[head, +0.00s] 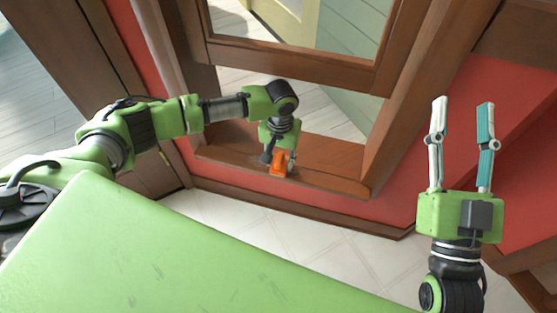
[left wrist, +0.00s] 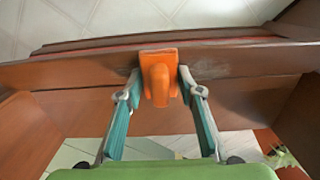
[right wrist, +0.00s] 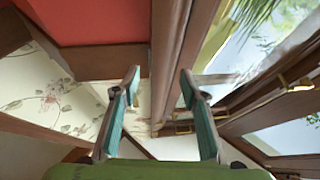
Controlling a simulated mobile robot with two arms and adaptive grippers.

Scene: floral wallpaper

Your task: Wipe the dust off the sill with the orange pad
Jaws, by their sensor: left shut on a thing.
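The orange pad (head: 281,164) with its upright handle is on the brown wooden sill (head: 336,180) below the window. My left gripper (head: 273,156) points down at the sill and is shut on the pad. In the left wrist view the pad (left wrist: 158,52) sits between the two fingertips, across the sill (left wrist: 75,72). Faint greyish dust (left wrist: 222,85) shows on the sill beside the pad. The sill directly under the pad is hidden. My right gripper (head: 463,104) is open and empty, raised off to the right, away from the sill.
The window frame (head: 290,65) rises behind the sill, with a side post (head: 385,130) at its right end. A red wall (head: 235,195) lies below. My green base top fills the lower left. Tiled floor (head: 330,255) is clear.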

